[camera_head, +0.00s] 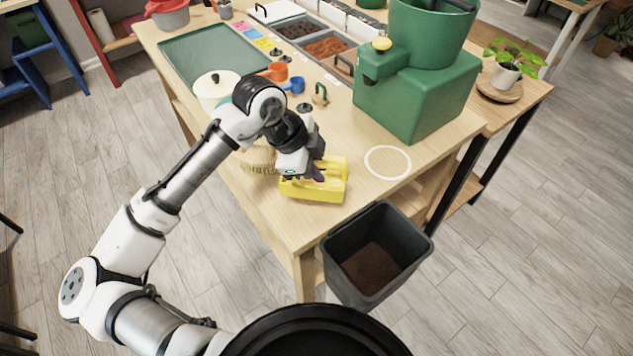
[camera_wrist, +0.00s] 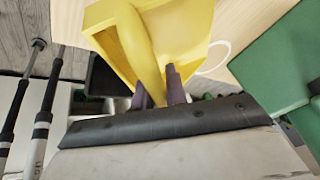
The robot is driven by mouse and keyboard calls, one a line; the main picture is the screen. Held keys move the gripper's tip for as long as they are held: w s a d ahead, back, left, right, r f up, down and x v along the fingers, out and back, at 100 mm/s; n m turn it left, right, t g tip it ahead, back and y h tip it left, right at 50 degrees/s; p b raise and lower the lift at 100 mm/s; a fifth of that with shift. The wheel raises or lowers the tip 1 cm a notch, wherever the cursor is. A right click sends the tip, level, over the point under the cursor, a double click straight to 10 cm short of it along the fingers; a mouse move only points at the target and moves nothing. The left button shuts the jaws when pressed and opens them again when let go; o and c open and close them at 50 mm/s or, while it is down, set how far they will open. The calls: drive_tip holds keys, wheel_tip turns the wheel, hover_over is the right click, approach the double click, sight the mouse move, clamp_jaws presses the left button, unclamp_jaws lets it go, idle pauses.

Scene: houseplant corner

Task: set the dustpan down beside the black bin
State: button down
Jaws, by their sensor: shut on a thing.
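The yellow dustpan (camera_head: 322,192) is at the near edge of the wooden workbench (camera_head: 300,232). My gripper (camera_head: 308,172) is over it with its dark fingers shut on it. In the wrist view the dustpan (camera_wrist: 112,25) fills the top middle, with its handle between the fingertips (camera_wrist: 160,88). I cannot tell whether the dustpan touches the bench top. The black bin (camera_head: 335,258) stands on the floor at the bench's near corner, to the right of and below the dustpan. It is open, with brown soil inside.
A white ring (camera_head: 409,163) marks bare bench top right of the dustpan. A green machine (camera_head: 415,95) stands behind it. A brush-like tan item (camera_head: 257,158), a white lidded pot (camera_head: 212,90) and scoops (camera_head: 277,71) lie left and behind.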

drive_tip(key=shift+f+p, duration=0.35)
drive_tip(key=shift+f, duration=2.65)
drive_tip(key=shift+f, duration=0.1)
drive_tip(key=c, duration=1.4)
unclamp_jaws()
drive_tip(key=shift+r, duration=0.2)
drive_tip(key=b+v, duration=0.2)
drive_tip(key=v, duration=1)
drive_tip(key=shift+b, duration=0.3)
drive_tip(key=shift+d, duration=0.1)
